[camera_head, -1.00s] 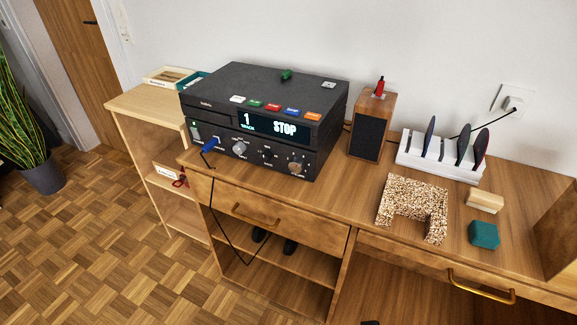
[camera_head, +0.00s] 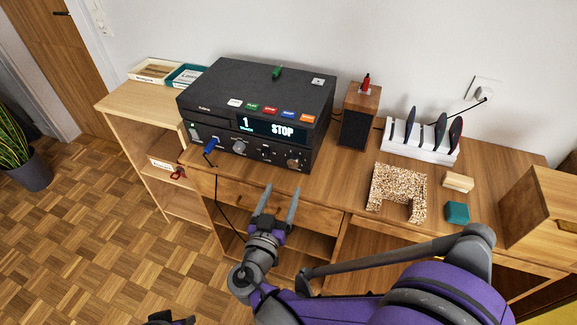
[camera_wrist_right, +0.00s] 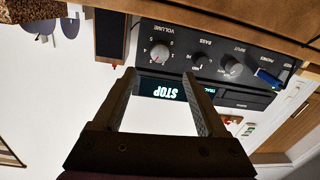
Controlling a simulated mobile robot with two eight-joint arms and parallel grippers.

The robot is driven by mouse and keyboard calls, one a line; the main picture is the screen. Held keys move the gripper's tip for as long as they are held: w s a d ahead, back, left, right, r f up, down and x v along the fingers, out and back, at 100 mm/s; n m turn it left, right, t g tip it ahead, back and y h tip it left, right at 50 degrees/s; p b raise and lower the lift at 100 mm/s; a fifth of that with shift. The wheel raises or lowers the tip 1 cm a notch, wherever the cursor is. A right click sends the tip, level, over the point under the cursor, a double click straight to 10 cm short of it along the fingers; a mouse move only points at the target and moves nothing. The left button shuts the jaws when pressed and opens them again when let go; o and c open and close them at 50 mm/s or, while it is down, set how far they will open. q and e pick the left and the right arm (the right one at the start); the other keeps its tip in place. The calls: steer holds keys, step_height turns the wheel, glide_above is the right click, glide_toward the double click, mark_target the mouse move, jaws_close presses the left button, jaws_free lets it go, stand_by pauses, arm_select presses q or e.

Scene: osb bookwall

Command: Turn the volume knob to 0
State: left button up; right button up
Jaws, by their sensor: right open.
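The volume knob (camera_head: 292,162) is the rightmost knob on the front of the black audio deck (camera_head: 262,85), whose display reads 1 and STOP. In the right wrist view, which is upside down, the silver volume knob (camera_wrist_right: 160,53) sits under the VOLUME label inside a numbered scale. I cannot read its setting surely. My right gripper (camera_head: 280,190) is open and empty, in front of the deck and apart from the knob. Its fingers (camera_wrist_right: 160,75) frame the knob from a distance. A dark piece at the bottom edge may be my left gripper (camera_head: 172,319), mostly cut off.
Other knobs, including a silver one (camera_head: 240,147), and a blue plug (camera_head: 210,144) share the deck's front. A wooden speaker (camera_head: 356,118) stands right of it. A white rack (camera_head: 418,143), a speckled U-shaped block (camera_head: 398,178) and a teal block (camera_head: 457,212) lie further right.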

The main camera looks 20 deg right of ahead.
mark_target(293, 164)
steer(key=x, duration=0.8)
steer(key=shift+w+d, duration=0.25)
steer(key=shift+w, duration=0.1)
jaws_close()
